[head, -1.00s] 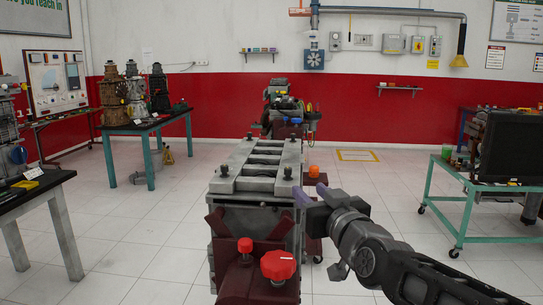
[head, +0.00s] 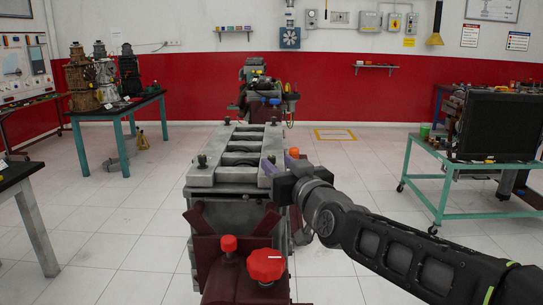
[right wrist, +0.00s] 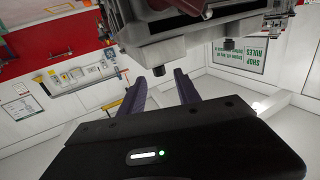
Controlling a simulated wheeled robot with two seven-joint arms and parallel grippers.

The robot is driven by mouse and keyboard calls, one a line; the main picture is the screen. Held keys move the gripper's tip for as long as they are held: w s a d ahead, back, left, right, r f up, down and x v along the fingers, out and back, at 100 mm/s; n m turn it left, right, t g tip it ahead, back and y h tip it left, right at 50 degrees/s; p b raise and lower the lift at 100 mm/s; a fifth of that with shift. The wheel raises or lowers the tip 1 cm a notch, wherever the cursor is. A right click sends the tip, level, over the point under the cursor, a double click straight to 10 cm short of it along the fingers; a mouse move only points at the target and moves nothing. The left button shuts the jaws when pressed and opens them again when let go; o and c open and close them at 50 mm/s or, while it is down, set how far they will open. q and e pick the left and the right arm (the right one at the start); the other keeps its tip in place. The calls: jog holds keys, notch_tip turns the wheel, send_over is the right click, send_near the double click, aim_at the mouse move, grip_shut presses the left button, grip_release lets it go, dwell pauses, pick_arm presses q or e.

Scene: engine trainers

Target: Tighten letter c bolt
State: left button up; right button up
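The grey engine block (head: 200,180) stands in the middle of the head view, its long top running away from me. Dark bolts stand upright at its top corners: near left (head: 202,160), far left (head: 227,121) and far right (head: 274,121). No letters are readable. My right gripper (head: 280,162) is at the near right corner, its purple fingers apart. The bolt there is largely hidden by it. In the right wrist view a dark bolt (right wrist: 158,70) shows between and beyond the open fingertips; I see no contact. Another bolt (right wrist: 229,44) is to the right. My left gripper is out of view.
A red knob (head: 266,265) and a smaller one (head: 228,243) stick out at the block's near end. Another engine (head: 262,95) stands behind. Tables hold equipment at the left (head: 130,107) and right (head: 430,150).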

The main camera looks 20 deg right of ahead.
aim_at(273, 159)
jog(key=w+p, duration=0.1)
jog(key=w, duration=0.4)
jog(key=shift+d, duration=0.15)
grip_shut()
dwell(0.4)
